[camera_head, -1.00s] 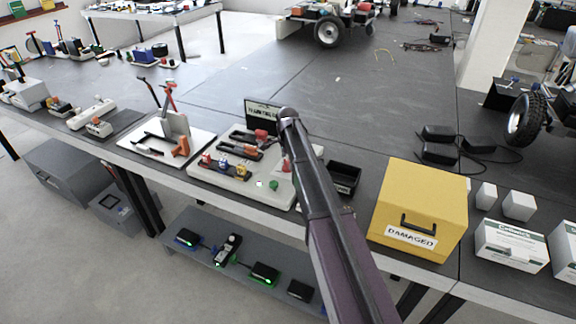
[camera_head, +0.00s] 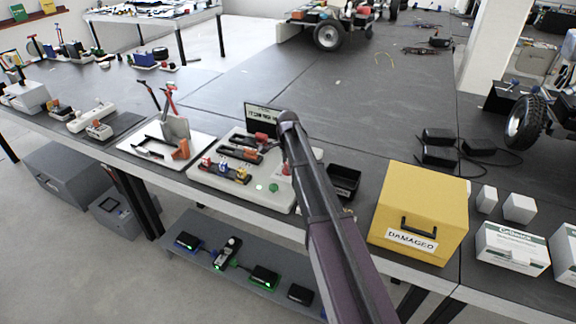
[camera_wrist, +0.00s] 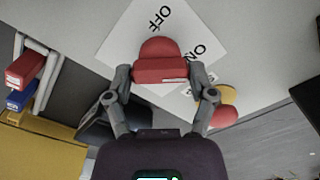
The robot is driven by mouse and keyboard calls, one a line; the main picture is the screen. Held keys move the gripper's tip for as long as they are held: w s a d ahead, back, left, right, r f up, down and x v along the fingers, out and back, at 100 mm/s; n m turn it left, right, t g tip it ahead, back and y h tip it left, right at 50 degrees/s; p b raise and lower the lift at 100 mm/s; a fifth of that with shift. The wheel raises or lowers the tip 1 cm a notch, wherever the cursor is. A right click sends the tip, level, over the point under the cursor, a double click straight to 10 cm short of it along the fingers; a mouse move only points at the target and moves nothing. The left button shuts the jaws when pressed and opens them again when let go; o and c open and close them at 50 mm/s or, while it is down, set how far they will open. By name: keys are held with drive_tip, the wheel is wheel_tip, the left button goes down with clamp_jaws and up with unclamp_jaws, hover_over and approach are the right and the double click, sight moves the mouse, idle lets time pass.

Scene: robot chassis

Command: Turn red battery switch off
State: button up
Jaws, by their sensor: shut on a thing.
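The red battery switch (camera_wrist: 160,65) has a red knob that stands over a white label with OFF above it and ON to its right in the wrist view. My gripper (camera_wrist: 161,76) has one finger on each side of the knob and is shut on it. In the head view, my arm crosses the white switch panel (camera_head: 215,180) and hides my gripper. A red part shows beside my arm there, but I cannot tell whether it is this switch.
A round yellow and red part (camera_wrist: 224,107) is close to my right finger in the wrist view. Red, blue and yellow blocks stand at left. In the head view, a black bin (camera_head: 343,181) and a yellow DAMAGED box (camera_head: 418,205) stand right of the panel.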

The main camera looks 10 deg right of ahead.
drive_tip(key=shift+n, duration=0.3)
drive_tip(key=n, duration=0.8)
drive_tip(key=shift+n, duration=0.4)
drive_tip(key=n, duration=0.4)
drive_tip(key=shift+n, duration=2.2)
drive_tip(key=o, duration=1.1)
drive_tip(key=shift+c, duration=0.2)
